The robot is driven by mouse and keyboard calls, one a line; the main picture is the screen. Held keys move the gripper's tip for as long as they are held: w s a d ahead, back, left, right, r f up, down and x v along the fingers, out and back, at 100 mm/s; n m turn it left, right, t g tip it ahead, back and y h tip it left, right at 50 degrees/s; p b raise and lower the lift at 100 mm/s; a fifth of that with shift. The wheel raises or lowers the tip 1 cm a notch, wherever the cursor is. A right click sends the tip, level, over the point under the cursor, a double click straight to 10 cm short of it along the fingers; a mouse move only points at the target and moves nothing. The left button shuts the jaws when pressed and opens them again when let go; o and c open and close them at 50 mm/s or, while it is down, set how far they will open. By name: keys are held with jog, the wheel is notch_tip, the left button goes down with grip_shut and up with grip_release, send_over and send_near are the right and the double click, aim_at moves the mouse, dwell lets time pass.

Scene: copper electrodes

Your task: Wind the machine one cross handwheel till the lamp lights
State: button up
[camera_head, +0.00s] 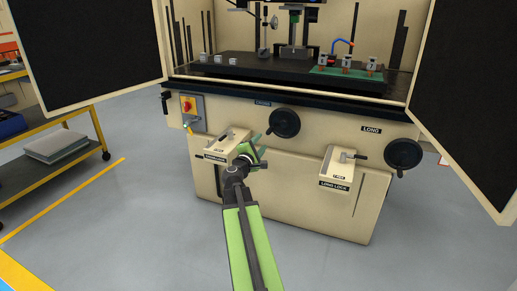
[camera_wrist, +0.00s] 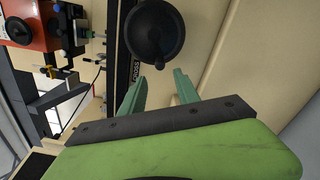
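The cross handwheel (camera_head: 284,122) is a dark round wheel on the front of the beige machine, beside a small label. My gripper (camera_head: 261,144) is below and left of the wheel in the head view, in front of the machine. In the wrist view my gripper (camera_wrist: 160,78) has its two teal fingers spread, with nothing between them. The fingers point toward the wheel and appear apart from it. I cannot make out a lit lamp.
A second handwheel (camera_head: 403,154), by the "LONG" label, is at the right. Two beige lock boxes, a left one (camera_head: 218,145) and a right one (camera_head: 341,168), jut out below. A switch box (camera_head: 188,109) is at the left. Open doors flank the machine. Grey floor is clear in front.

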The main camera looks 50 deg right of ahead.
aim_at(267, 133)
jog(key=shift+x, duration=4.65)
grip_shut()
